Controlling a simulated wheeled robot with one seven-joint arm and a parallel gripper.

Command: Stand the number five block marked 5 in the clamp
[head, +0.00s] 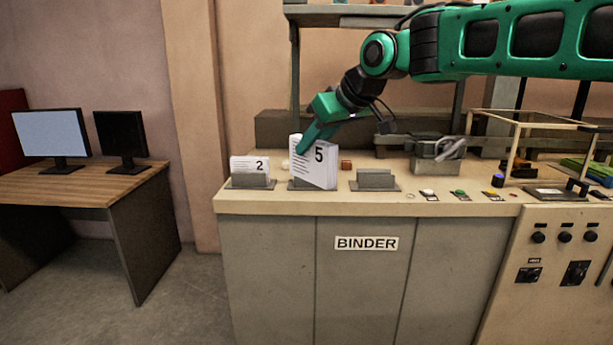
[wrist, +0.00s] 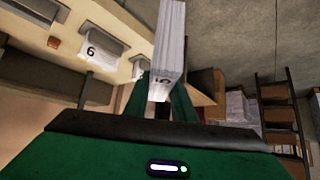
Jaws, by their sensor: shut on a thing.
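The white block marked 5 (head: 317,168) stands roughly upright, turned at an angle, at the middle grey clamp (head: 296,185) on the bench. It hides most of that clamp, so I cannot tell whether its bottom edge is between the plates or above them. My gripper (head: 304,143) comes down from the upper right and is shut on the block's upper left part. In the wrist view the block (wrist: 169,45) shows edge-on between my green fingers (wrist: 158,103).
A block marked 2 (head: 249,165) stands in the left clamp (head: 250,182). The right clamp (head: 376,181) is empty. A small brown cube (head: 346,165) lies behind. A wire-frame box (head: 520,135) and buttons (head: 459,192) are farther right. The wrist view shows another numbered block (wrist: 98,50).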

